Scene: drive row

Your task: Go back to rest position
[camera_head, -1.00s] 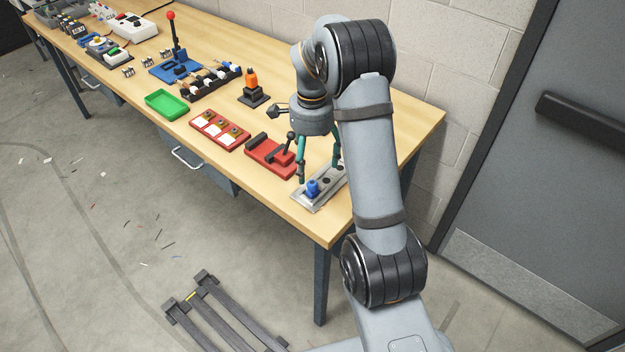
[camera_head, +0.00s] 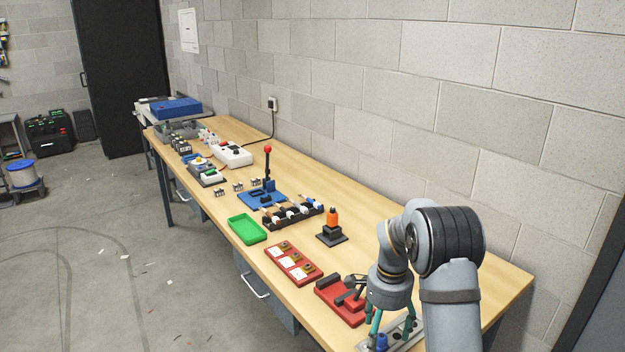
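My gripper (camera_head: 392,330) is at the lower right, at the near end of the wooden bench (camera_head: 480,265). Its two teal fingers point down and stand apart, with nothing seen between them. They are above or beside a grey metal plate (camera_head: 404,335) with a blue knob (camera_head: 381,341). The bottom edge of the picture cuts off part of the plate. I cannot tell whether a fingertip touches it. My arm is bent beside the bench end and hides part of the top.
Left of my gripper are a red clamp fixture (camera_head: 338,305), a red tray with white cards (camera_head: 292,264), an orange-topped device (camera_head: 332,225), a green tray (camera_head: 247,229) and a blue base with a red-knobbed lever (camera_head: 267,175). A block wall runs behind. Floor at left is mostly clear.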

